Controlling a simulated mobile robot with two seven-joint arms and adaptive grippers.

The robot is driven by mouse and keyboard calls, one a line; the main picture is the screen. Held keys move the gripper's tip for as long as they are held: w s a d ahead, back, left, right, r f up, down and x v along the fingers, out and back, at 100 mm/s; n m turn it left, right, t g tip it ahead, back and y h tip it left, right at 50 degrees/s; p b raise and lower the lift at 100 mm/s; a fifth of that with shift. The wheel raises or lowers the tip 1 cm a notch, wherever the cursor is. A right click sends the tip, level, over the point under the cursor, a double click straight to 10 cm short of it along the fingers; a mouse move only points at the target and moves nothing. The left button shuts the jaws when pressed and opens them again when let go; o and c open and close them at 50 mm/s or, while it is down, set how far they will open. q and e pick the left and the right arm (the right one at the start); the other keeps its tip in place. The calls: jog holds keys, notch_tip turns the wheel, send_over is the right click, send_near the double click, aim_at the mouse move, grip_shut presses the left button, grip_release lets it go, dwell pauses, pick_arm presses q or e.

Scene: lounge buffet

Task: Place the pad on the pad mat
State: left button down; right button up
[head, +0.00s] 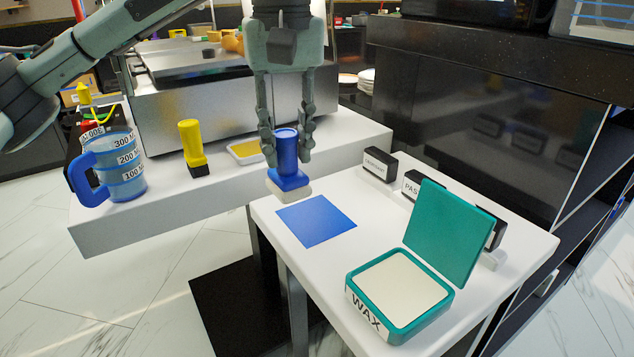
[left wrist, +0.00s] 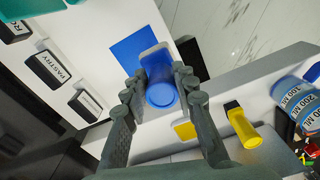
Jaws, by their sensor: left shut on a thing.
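The pad (head: 288,172) is a blue-handled piece with a pale, flat bottom. My left gripper (head: 287,146) is shut on its handle and holds it upright, bottom down. The pad mat (head: 316,221) is a flat blue square on the white table, just in front and to the right of the pad. In the left wrist view the pad (left wrist: 160,88) is between my fingers (left wrist: 160,93), and its pale end overlaps the edge of the mat (left wrist: 133,47). The gap under the pad cannot be told. My right gripper is not in view.
An open teal WAX box (head: 447,304) stands at the front of the white table (head: 280,262). Small black label blocks (head: 377,164) line its back edge. A blue measuring jug (head: 122,170), yellow-handled piece (head: 193,147) and yellow-topped tray (head: 246,150) stand on the left counter.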

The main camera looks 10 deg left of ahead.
pick_arm(q)
jog(key=w+d+f, duration=0.1)
jog(key=f, duration=0.1)
jog(key=w+d+f, duration=0.1)
jog(key=f, duration=0.1)
jog(key=w+d+f, duration=0.1)
jog(key=f, duration=0.1)
jog(key=shift+d+f+p, duration=0.1)
jog(key=shift+f+p, duration=0.1)
jog(key=shift+p, duration=0.15)
jog(key=shift+f, duration=0.1)
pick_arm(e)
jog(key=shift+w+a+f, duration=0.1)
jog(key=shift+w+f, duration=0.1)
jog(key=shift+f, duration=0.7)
pick_arm(q)
jog(key=shift+f, duration=0.1)
